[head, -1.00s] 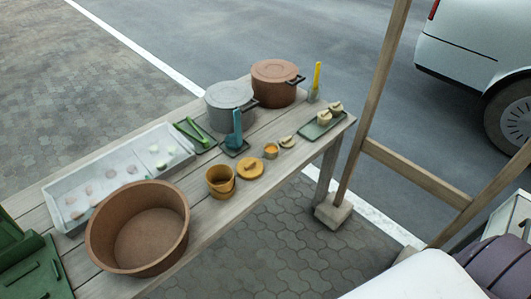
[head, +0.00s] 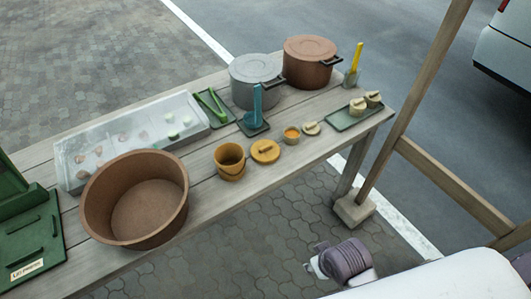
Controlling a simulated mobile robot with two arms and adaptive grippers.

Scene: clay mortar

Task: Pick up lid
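Several lids show on the wooden bench in the head view. A round ochre lid (head: 265,151) with a bar handle lies flat just right of an ochre pot (head: 230,164). A smaller pale lid (head: 311,128) lies right of a tiny orange-filled cup (head: 291,135). The grey pot (head: 256,88) and the reddish-brown pot (head: 309,66) at the back each have a lid on top. Which lid the task names, I cannot tell. Neither of my grippers shows, and nothing touches the lids.
A large brown tub (head: 135,205) stands at the front left beside a pale tray (head: 72,172). Green tongs (head: 211,105), a blue tool on a stand (head: 257,110) and a green tray (head: 345,121) surround the lids. A wooden post (head: 415,105) rises at the bench's right end.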

